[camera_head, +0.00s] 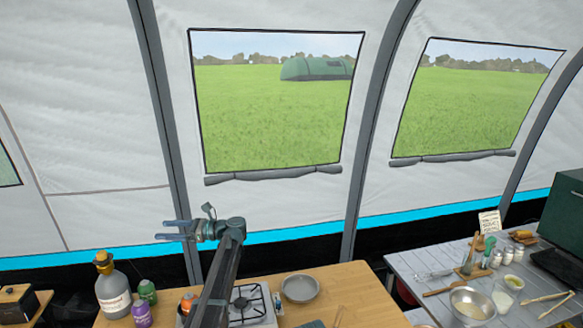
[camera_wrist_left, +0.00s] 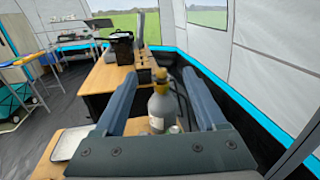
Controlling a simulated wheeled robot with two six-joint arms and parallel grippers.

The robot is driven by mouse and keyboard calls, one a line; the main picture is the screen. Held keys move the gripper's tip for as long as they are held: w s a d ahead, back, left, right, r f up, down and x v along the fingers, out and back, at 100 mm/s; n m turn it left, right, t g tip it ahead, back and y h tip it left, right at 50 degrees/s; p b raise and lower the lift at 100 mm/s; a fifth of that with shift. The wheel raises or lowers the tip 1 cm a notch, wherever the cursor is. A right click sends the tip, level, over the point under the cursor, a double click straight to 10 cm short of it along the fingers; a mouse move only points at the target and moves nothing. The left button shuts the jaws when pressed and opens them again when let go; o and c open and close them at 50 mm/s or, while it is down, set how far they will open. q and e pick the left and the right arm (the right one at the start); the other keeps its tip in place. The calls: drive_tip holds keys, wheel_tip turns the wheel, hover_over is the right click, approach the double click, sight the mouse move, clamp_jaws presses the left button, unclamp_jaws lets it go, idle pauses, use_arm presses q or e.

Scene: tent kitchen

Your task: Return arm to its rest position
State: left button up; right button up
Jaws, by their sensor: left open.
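My left gripper (camera_head: 173,230) is raised above the wooden table in the head view, with its fingers pointing left. It is open, with a clear gap between the two fingers, and it holds nothing. In the left wrist view its two blue-grey fingers (camera_wrist_left: 160,90) stand wide apart. A grey bottle with an orange-brown cap (camera_wrist_left: 158,108) shows between them, farther off and not touched. My left arm (camera_head: 221,275) rises from the bottom edge in front of the camp stove. My right gripper is not in view.
The wooden table (camera_head: 345,292) carries the bottle (camera_head: 113,290), a purple bottle (camera_head: 141,314), a green bottle (camera_head: 147,291), a stove (camera_head: 252,305) and a grey bowl (camera_head: 299,288). A grey table (camera_head: 410,265) with kitchenware stands at right. The air around the gripper is clear.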

use_arm(q)
drive_tip(key=w+d+r+m+t+h, duration=0.35)
drive_tip(key=d+m+t, duration=0.25)
drive_tip(key=m+t, duration=0.5)
drive_tip(key=w+d+r+m+t+h, duration=0.3)
drive_tip(key=d+m+t, duration=0.4)
drive_tip(key=m, duration=0.6)
drive_tip(key=s+d+f+m+h, duration=0.5)
drive_tip(key=d+f+m+h, duration=0.4)
drive_tip(key=d+m+h, duration=0.55)
drive_tip(key=s+f+m+g, duration=1)
drive_tip(key=s+f+m, duration=0.2)
drive_tip(key=s+f, duration=0.3)
drive_tip(key=s+a+f+m+g+y, duration=0.1)
drive_tip(key=s+a+f+m+g, duration=0.15)
drive_tip(key=s, duration=0.65)
drive_tip(key=s+a+f+m+g+y, duration=0.2)
drive_tip(key=s+g, duration=0.2)
drive_tip(key=s, duration=0.6)
drive_tip(key=s+d+f+m+g+y+b, duration=0.1)
drive_tip(key=s+d+f+m+b, duration=0.2)
drive_tip(key=d, duration=0.7)
drive_tip(key=s+f+b, duration=0.2)
drive_tip(key=s, duration=0.1)
drive_tip(key=shift+s+d+m, duration=0.15)
drive_tip(key=shift+d+m, duration=0.1)
drive_tip(key=shift+m, duration=0.15)
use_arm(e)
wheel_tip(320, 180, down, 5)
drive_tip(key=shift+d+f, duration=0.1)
